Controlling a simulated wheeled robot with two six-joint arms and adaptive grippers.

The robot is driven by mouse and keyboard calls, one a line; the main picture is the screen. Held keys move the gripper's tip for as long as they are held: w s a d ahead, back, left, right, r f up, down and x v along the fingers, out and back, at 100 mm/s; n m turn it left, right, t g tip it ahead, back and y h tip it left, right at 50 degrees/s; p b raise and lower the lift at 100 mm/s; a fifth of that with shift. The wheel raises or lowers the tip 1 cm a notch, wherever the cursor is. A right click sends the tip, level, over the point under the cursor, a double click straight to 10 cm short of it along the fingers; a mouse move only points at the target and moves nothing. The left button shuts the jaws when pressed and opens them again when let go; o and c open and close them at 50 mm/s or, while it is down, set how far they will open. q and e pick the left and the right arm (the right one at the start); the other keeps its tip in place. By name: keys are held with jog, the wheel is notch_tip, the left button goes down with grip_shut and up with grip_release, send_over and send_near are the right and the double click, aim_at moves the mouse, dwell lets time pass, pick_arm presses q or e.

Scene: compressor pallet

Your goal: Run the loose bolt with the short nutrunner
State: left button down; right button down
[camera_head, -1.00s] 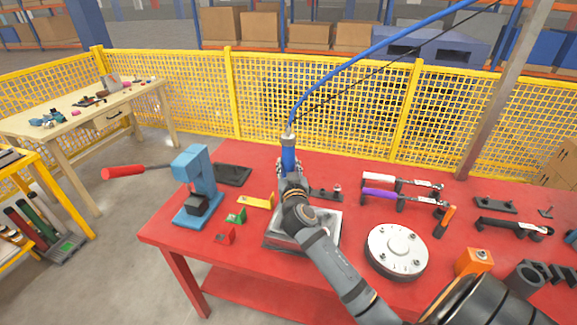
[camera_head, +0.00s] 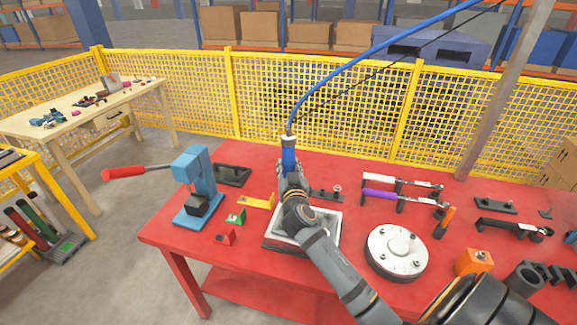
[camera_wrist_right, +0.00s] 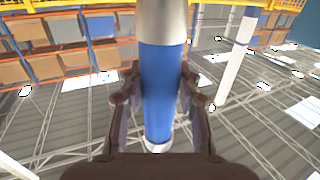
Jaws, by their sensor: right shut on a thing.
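The short nutrunner (camera_head: 289,155) is a blue cylinder with a silver end, standing about upright with a blue hose rising from its top. My right gripper (camera_head: 288,170) is shut around its blue body. The right wrist view shows the blue barrel (camera_wrist_right: 160,95) between both fingers (camera_wrist_right: 160,78). The tool's lower end is hidden behind my gripper and arm. The grey metal tray (camera_head: 325,243) lies below and behind my right forearm. A round pale flange (camera_head: 397,252) with several bolts lies to the right. I cannot tell which bolt is loose. My left gripper is not in view.
A yellow mesh fence (camera_head: 330,110) runs behind. The blue hose (camera_head: 340,67) arcs up right.

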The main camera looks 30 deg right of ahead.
aim_at(289, 156)
jog(key=shift+r+p, duration=1.45)
jog(key=shift+r, duration=1.1)
